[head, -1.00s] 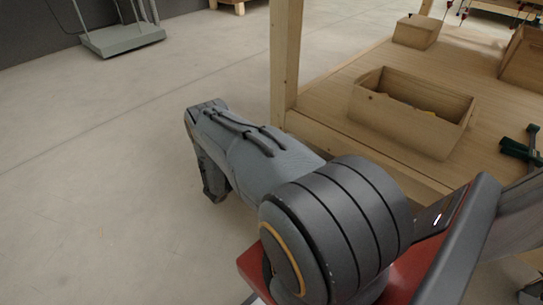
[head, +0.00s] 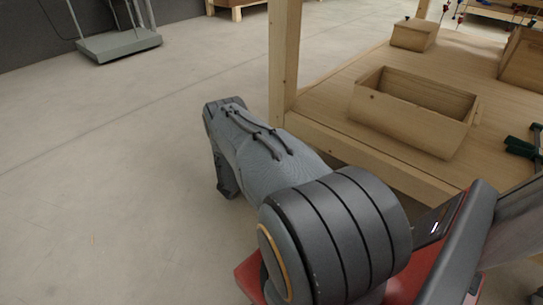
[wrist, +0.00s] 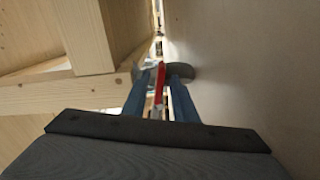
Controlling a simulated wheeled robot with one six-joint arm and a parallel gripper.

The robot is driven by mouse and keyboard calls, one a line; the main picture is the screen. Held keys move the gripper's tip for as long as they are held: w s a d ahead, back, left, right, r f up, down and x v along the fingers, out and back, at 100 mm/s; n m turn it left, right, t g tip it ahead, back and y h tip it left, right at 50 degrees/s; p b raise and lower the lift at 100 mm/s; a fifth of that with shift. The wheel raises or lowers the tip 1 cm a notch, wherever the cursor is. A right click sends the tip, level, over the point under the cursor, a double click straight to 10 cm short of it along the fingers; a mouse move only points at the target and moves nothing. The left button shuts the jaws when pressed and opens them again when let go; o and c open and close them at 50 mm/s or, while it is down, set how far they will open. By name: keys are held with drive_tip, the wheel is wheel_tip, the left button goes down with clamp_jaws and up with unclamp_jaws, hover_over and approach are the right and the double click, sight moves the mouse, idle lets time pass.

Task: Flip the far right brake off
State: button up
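No brake can be made out for certain in either view. In the wrist view my gripper (wrist: 158,73) shows two blue fingers with grey rounded tips, set apart. A narrow red strip (wrist: 160,82) shows between them; I cannot tell whether it lies between the fingers or farther behind. In the head view my grey arm reaches out over the floor, left of the wooden bench's post (head: 285,60). My gripper is not clearly visible there, and the arm hides the floor behind it.
The wooden bench (head: 345,92) fills the right side, with an open wooden box (head: 415,125), a smaller box (head: 414,34) and a green tool (head: 522,148) on it. In the wrist view its timber (wrist: 40,97) is close on the left. Open floor (head: 100,180) lies left.

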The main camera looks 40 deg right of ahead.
clamp_jaws()
drive_tip(key=shift+r+n, duration=0.1)
drive_tip(key=shift+n, duration=0.2)
drive_tip(key=shift+r+n+p, duration=0.45)
drive_tip(key=shift+n+p, duration=0.15)
drive_tip(key=shift+n, duration=0.5)
drive_tip(key=shift+w+r+n+p, duration=0.1)
drive_tip(key=shift+r+n+p, duration=0.1)
drive_tip(key=shift+n, duration=0.55)
drive_tip(key=shift+w+r+n+p, duration=0.1)
drive_tip(key=shift+r+n, duration=0.1)
drive_tip(key=shift+n, duration=0.55)
drive_tip(key=shift+o, duration=0.9)
unclamp_jaws()
